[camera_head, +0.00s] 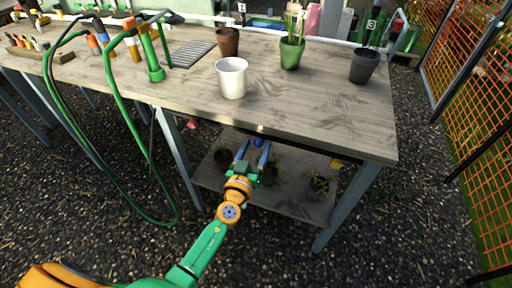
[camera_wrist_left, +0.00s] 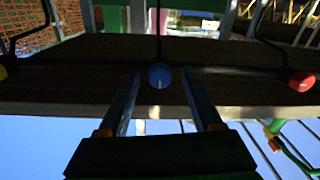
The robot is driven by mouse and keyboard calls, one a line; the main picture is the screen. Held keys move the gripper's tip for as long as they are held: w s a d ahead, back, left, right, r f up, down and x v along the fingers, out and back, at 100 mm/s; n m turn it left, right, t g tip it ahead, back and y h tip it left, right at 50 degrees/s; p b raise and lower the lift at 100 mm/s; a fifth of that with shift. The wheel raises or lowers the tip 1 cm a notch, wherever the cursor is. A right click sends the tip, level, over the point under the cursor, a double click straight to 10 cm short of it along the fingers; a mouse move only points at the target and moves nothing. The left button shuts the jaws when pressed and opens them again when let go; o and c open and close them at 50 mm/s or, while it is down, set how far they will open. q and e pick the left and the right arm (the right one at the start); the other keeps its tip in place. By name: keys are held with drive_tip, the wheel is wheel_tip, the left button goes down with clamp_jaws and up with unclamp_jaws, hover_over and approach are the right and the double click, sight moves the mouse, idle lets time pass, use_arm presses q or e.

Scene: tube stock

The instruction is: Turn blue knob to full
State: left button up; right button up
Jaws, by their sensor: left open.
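The blue knob (camera_head: 259,142) shows just below the front edge of the table, at the tips of my left gripper (camera_head: 255,145). In the left wrist view the round blue knob (camera_wrist_left: 160,76) has a small pale mark and sits centred between the two fingers of my left gripper (camera_wrist_left: 161,78). The fingers are apart, one on each side, with a visible gap to the knob. I cannot tell how far the knob is turned. My right gripper is not in view.
A red knob (camera_head: 191,124) and a yellow knob (camera_head: 336,163) sit along the same table edge. The table (camera_head: 310,115) bears a white pot (camera_head: 232,78) and other pots. Green hoses (camera_head: 120,120) hang at left. A lower shelf (camera_head: 295,200) holds small plants.

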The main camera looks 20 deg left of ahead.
use_arm(q)
clamp_jaws()
